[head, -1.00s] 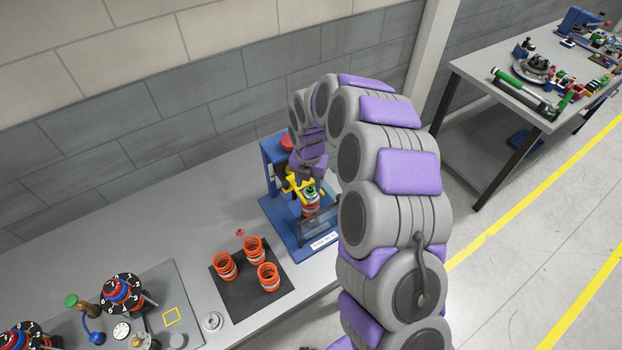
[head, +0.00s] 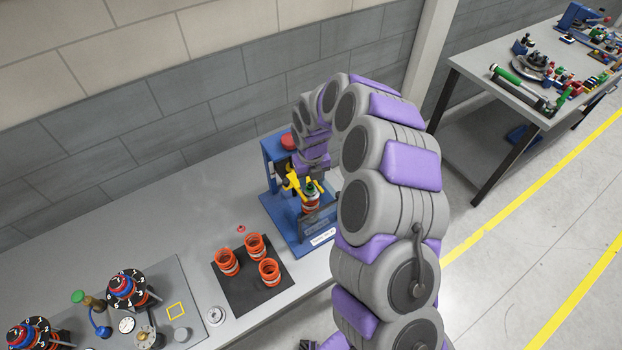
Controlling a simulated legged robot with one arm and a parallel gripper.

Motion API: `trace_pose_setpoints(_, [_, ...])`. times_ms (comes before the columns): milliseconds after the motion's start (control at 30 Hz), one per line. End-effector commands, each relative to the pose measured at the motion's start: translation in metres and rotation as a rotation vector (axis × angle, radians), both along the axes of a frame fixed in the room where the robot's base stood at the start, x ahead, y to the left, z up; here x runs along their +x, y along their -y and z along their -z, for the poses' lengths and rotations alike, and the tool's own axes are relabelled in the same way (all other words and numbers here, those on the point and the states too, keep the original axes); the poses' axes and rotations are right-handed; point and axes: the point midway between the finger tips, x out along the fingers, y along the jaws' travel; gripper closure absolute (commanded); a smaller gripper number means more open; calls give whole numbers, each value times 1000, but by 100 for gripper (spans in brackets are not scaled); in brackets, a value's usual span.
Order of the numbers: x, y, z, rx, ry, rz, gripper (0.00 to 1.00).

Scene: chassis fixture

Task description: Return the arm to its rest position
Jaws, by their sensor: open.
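My gripper (head: 303,186) has yellow fingers and is at the blue fixture (head: 278,224) on the grey bench. It is open. My grey and purple arm curves up from the lower right and down to the fixture, and hides part of the fixture's right side.
Several orange cups (head: 228,262) stand on a dark mat (head: 251,301) left of the fixture. A grey board (head: 190,293) with dials and knobs lies further left. A block wall (head: 150,130) runs behind. A second table (head: 500,88) with parts stands at upper right.

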Motion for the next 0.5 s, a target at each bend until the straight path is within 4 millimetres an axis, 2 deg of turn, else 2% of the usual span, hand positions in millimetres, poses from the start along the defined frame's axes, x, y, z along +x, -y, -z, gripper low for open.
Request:
trace_pose_setpoints(300, [0, 0, 1, 0, 0, 1, 55])
trace_pose_setpoints(500, [0, 0, 10, -1, -2, 1, 55])
